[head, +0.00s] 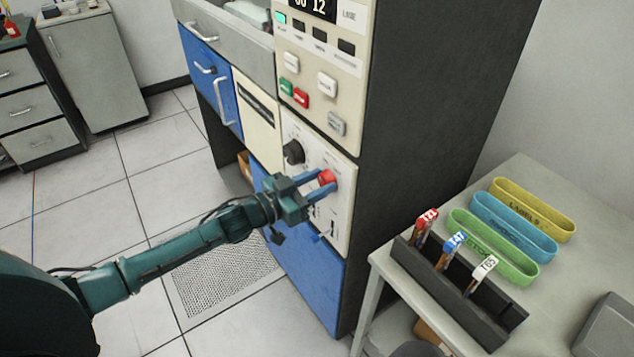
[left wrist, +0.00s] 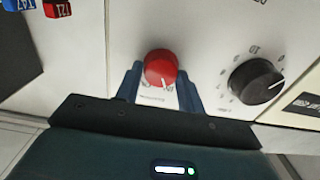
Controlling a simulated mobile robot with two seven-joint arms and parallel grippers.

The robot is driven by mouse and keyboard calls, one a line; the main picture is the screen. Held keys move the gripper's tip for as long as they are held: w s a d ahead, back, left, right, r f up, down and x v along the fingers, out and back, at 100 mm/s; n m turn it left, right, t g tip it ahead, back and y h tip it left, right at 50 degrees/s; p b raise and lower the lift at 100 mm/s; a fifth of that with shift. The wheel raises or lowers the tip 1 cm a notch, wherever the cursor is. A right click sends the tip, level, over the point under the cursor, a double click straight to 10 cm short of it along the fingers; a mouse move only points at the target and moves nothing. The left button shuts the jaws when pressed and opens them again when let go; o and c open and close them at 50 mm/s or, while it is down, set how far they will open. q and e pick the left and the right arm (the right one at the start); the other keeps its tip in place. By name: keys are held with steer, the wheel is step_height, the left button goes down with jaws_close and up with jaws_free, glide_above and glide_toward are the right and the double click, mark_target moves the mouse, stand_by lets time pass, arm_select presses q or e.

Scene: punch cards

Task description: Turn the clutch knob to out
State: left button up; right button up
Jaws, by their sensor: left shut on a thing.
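The red clutch knob (head: 327,177) sits on the cream lower panel (head: 343,203) of the tall machine. My left gripper (head: 318,183) is at the panel with its blue fingers on either side of the knob, shut on it. The left wrist view shows the red knob (left wrist: 161,69) between the two fingers (left wrist: 160,88), with a white pointer mark near its lower edge. The lettering around it is too small to read surely. My right gripper is in neither view.
A black dial (head: 293,151) sits on the panel beside the red knob; it also shows in the left wrist view (left wrist: 256,81). Green (head: 287,87) and red (head: 301,98) buttons are above. A table with a black card rack (head: 452,297) and coloured trays (head: 513,228) stands at right.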

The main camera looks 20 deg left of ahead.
arm_select(q)
steer(key=shift+m, duration=1.4)
steer(key=m, duration=0.4)
steer(key=shift+s+d+f+m, duration=0.1)
steer(key=shift+m, duration=0.2)
steer(key=m, duration=0.3)
steer(key=shift+b, duration=0.4)
steer(key=shift+m, duration=0.7)
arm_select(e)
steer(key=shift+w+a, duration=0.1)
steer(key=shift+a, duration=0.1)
arm_select(q)
steer(key=o, duration=0.9)
steer(key=shift+o, duration=0.2)
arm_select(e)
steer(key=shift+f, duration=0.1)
